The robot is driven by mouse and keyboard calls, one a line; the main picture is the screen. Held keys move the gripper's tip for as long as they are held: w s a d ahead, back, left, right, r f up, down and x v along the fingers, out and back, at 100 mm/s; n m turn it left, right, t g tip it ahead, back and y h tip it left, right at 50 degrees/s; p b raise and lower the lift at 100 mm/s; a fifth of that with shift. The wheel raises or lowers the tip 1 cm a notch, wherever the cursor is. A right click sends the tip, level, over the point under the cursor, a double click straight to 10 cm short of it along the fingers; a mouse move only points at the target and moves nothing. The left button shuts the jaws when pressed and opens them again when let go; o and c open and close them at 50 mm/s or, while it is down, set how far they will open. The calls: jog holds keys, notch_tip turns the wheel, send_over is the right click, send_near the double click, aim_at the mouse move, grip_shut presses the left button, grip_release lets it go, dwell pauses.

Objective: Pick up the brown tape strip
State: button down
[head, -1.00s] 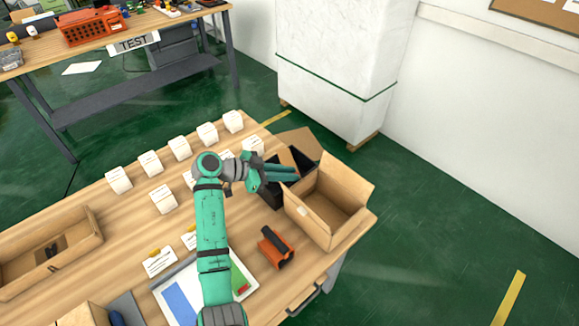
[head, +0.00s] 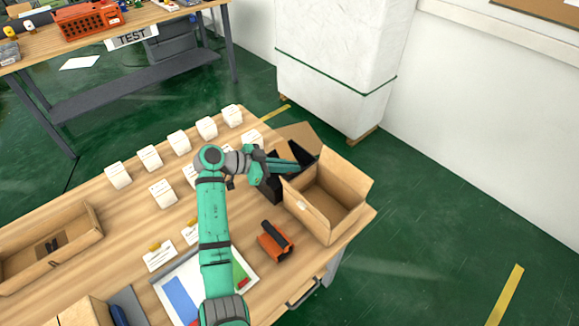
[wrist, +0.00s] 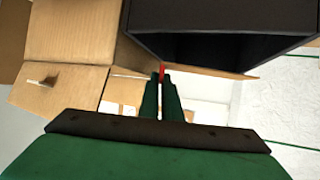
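My gripper (head: 310,168) reaches right over the black box (head: 272,190), near its junction with the open cardboard box (head: 322,212). In the wrist view my gripper's two fingers (wrist: 161,78) lie close together with a narrow gap, and a small red patch shows at their tips. The black box (wrist: 215,22) is just beyond and above them. A thin tan strip (wrist: 222,73) runs right from near the fingertips along the black box's lower edge. I cannot tell whether it is the brown tape strip or a cardboard edge, nor whether the fingers grip it.
The cardboard box (wrist: 75,40) fills the wrist view's upper left. An orange and black tool (head: 274,241) lies on the wooden table (head: 120,225) in front of the boxes. Several white boxes (head: 180,141) stand left of my arm. A tall white wrapped stack (head: 335,60) stands behind.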

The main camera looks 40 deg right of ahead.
notch_tip(320, 180, up, 2)
jog(key=shift+r, duration=0.15)
jog(key=s+r, duration=0.1)
jog(key=s+d+r, duration=0.1)
jog(key=r, duration=0.1)
jog(key=s+d+r, duration=0.1)
jog(key=r, duration=0.1)
jog(key=shift+s+d, duration=0.2)
jog(key=shift+s, duration=0.15)
jog(key=s+d+r, duration=0.5)
jog(key=s, duration=0.3)
jog(key=shift+s+d+f, duration=0.1)
jog(key=shift+s+d, duration=0.05)
